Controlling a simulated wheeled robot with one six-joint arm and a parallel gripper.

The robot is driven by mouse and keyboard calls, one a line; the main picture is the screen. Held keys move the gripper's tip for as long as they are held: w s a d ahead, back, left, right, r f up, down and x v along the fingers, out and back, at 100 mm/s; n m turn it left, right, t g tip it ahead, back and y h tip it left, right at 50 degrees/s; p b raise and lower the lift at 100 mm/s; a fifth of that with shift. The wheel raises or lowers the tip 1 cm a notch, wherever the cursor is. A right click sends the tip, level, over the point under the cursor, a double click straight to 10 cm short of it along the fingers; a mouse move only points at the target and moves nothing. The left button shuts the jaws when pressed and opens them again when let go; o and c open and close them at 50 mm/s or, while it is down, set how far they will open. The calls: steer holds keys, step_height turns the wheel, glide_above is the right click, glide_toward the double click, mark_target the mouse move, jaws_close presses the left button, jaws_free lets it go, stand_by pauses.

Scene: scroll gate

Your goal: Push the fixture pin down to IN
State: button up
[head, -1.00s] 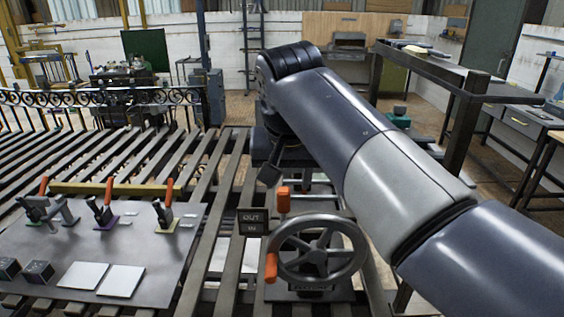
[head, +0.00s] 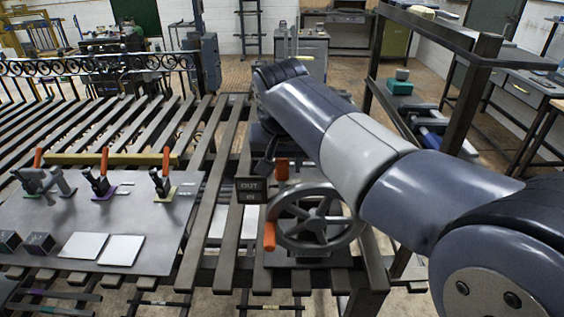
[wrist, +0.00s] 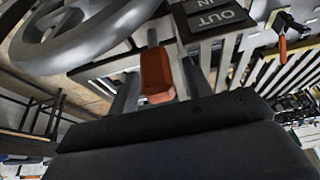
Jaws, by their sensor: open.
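The fixture pin's orange knob (head: 282,170) stands upright between the OUT/IN plate (head: 250,190) and the grey handwheel (head: 316,217). The knob is a little above the level of the word OUT. My gripper (head: 264,168) is partly hidden by my arm and sits close to the knob, on its far left side. In the wrist view my gripper (wrist: 158,88) is open, with an orange knob (wrist: 156,74) between its fingers. I cannot tell whether a finger touches it. The plate (wrist: 210,18) shows upside down there.
The handwheel has an orange handle (head: 269,236) at its lower left, near the pin. A grey panel (head: 150,225) with several orange-handled clamps lies to the left. Slatted bench bars (head: 215,150) surround the fixture. A dark-framed table (head: 440,30) stands at right.

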jaws_close()
stand_by(0.6)
